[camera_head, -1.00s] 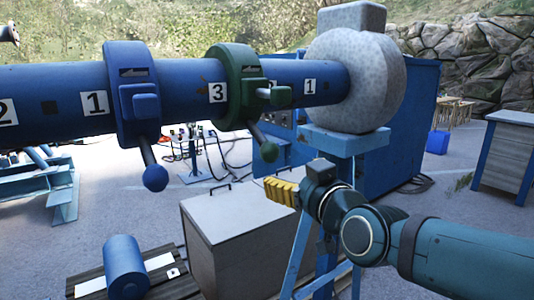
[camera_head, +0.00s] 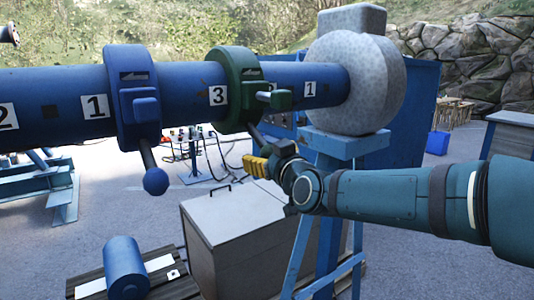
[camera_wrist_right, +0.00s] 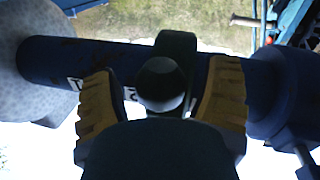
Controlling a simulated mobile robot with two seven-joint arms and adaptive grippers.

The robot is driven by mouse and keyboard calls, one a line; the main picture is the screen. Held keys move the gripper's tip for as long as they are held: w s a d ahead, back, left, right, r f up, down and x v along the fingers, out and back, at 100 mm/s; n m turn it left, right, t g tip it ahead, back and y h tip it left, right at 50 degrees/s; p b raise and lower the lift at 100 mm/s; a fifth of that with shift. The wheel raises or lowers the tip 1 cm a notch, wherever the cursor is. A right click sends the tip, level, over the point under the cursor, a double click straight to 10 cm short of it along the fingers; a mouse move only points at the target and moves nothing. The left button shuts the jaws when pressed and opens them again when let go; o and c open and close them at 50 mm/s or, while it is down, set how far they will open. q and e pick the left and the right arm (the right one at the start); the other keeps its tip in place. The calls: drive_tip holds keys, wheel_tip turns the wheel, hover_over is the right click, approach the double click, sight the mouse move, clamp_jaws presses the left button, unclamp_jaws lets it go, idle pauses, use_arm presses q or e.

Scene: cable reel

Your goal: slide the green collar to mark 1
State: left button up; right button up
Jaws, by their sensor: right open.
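The green collar (camera_head: 236,62) sits around the blue shaft (camera_head: 288,72), between label 3 (camera_head: 218,96) and the right-hand label 1 (camera_head: 310,89). Another label 1 (camera_head: 95,107) is left of the blue collar (camera_head: 130,75). My right gripper (camera_head: 257,162) is just below the green collar, at the low end of its lever, and hides the ball knob in the head view. In the right wrist view, the open yellow fingers (camera_wrist_right: 165,100) stand either side of the round knob (camera_wrist_right: 162,84), with the green collar (camera_wrist_right: 178,44) behind. Contact cannot be told. My left gripper is not in view.
A grey rounded block (camera_head: 352,75) closes the shaft's right end on a blue stand (camera_head: 345,146). The blue collar's lever and ball (camera_head: 155,181) hang down to the left. A grey box (camera_head: 235,225) stands below.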

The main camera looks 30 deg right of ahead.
drive_tip(key=shift+w+d, duration=0.1)
drive_tip(key=shift+w, duration=0.55)
clamp_jaws()
